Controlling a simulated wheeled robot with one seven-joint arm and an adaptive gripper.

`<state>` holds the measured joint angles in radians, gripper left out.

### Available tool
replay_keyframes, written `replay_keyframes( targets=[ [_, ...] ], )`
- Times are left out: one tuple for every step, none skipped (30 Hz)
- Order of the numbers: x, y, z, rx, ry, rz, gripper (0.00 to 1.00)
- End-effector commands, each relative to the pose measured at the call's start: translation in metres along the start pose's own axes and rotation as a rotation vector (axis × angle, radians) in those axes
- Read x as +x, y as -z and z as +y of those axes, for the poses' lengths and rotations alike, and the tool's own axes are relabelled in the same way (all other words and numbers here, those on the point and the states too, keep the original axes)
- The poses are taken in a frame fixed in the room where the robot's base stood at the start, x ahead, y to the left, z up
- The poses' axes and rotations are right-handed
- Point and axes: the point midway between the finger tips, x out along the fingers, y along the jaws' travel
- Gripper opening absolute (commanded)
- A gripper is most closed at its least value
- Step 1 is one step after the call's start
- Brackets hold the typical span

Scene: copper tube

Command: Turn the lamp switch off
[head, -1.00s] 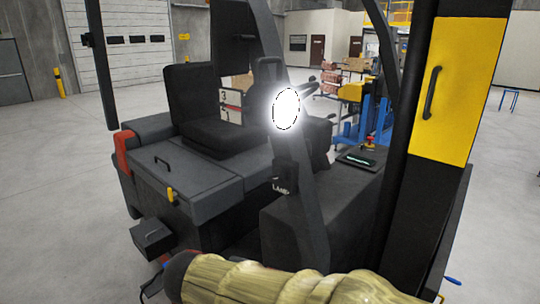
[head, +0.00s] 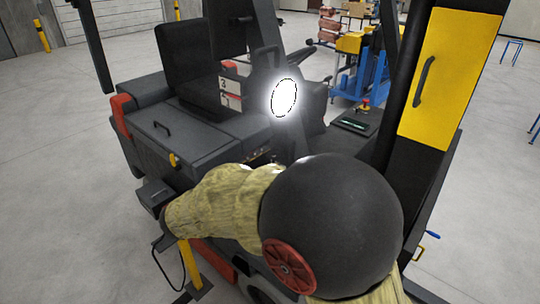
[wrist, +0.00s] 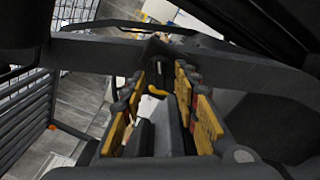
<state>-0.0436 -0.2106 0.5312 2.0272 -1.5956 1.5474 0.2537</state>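The lamp (head: 284,97) glows bright white on the dark upright of the vehicle in the head view. The lamp switch cannot be made out in the head view; my arm covers the part of the upright below the lamp. In the wrist view my gripper (wrist: 162,108) has its two yellow-padded fingers apart. A small yellow curved piece (wrist: 157,91) shows beyond and between the fingers, by a dark upright part; I cannot tell whether it is the switch. No contact with the fingers is visible.
The dark vehicle has a seat (head: 190,65), a yellow-panelled post (head: 452,75) on the right and a yellow latch (head: 173,160) on the left. A blue stand (head: 365,80) is behind. Grey floor is open on the left.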

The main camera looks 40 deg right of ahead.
Motion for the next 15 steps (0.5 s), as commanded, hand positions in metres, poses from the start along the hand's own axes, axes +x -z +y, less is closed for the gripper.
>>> replay_keyframes(
  targets=[
    [0.007, -0.001, 0.000, 0.000, 0.001, -0.002, 0.30],
    [0.011, -0.001, 0.000, 0.000, 0.002, -0.002, 0.30],
    [0.014, -0.001, 0.000, 0.000, 0.002, -0.002, 0.30],
    [0.017, -0.001, 0.000, 0.000, 0.001, -0.002, 0.30],
    [0.019, -0.001, 0.000, 0.000, 0.001, -0.001, 0.30],
    [0.021, 0.000, 0.000, 0.000, 0.001, -0.001, 0.30],
    [0.022, 0.000, 0.000, 0.000, 0.001, 0.000, 0.30],
    [0.024, 0.000, 0.000, 0.000, 0.001, 0.001, 0.30],
    [0.024, 0.000, 0.000, 0.000, 0.001, 0.001, 0.30],
    [0.025, 0.000, 0.000, 0.000, 0.001, 0.001, 0.30],
    [0.025, 0.000, 0.000, 0.000, 0.001, 0.002, 0.30],
    [0.025, 0.000, 0.000, 0.000, 0.001, 0.002, 0.30],
    [0.025, 0.000, 0.000, 0.000, 0.000, 0.002, 0.30],
    [0.025, 0.000, 0.000, 0.000, 0.001, 0.002, 0.30],
    [0.025, 0.000, 0.000, 0.000, 0.001, 0.002, 0.30]
  ],
)
